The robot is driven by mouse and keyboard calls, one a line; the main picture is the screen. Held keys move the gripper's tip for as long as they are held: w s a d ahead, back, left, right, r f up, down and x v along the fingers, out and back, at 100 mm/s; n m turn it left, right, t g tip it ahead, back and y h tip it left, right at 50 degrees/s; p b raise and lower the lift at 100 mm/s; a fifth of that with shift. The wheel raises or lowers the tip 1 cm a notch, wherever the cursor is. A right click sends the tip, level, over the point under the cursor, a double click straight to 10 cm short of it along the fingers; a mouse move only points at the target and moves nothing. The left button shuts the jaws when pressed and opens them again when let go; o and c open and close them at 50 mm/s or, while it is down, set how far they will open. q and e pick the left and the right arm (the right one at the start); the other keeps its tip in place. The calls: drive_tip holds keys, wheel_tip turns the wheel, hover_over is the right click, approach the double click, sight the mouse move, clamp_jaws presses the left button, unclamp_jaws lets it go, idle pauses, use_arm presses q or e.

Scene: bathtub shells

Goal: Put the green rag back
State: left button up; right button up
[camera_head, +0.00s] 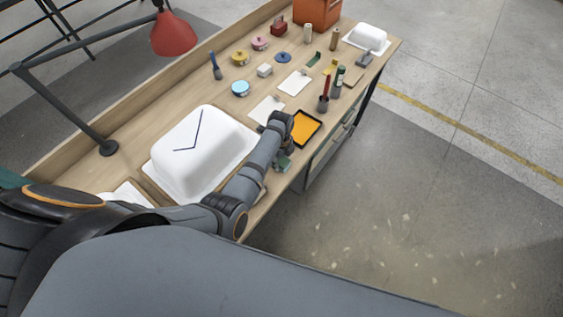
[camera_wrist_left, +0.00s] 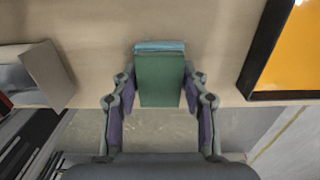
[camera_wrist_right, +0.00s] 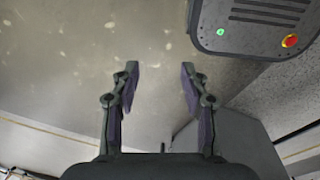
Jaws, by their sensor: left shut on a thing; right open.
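The green rag (camera_wrist_left: 160,80) shows in the left wrist view as a green block with a light blue edge. My left gripper (camera_wrist_left: 160,95) is shut on it, one finger on each side, close to the bench's front edge. In the head view the rag (camera_head: 284,163) shows partly, below my left wrist (camera_head: 280,140), beside the orange tray. My right gripper (camera_wrist_right: 158,75) is open and empty over bare floor in the right wrist view; it does not show in the head view.
The workbench (camera_head: 125,175) holds a large white tub shell (camera_head: 205,150), the black-rimmed orange tray (camera_head: 304,128), white cards, several coloured pots, and brushes. A red lamp (camera_head: 172,34) hangs over the left side. A small white shell (camera_head: 367,38) stands at the far end.

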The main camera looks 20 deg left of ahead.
sight(281, 160)
use_arm(q)
drive_tip(key=shift+d+r, duration=0.15)
drive_tip(key=shift+d, duration=0.05)
drive_tip(key=shift+s+a, duration=0.1)
drive_tip(key=shift+s, duration=0.1)
drive_tip(key=o, duration=1)
drive_tip(key=shift+a, duration=0.1)
drive_tip(key=o, duration=0.3)
drive_tip(key=shift+w, duration=0.1)
wheel_tip(281, 160, up, 8)
drive_tip(key=p, duration=0.8)
drive_tip(key=shift+p, duration=0.3)
wheel_tip(281, 160, up, 4)
use_arm(e)
wheel_tip(281, 160, up, 8)
drive_tip(key=shift+w+d, duration=0.2)
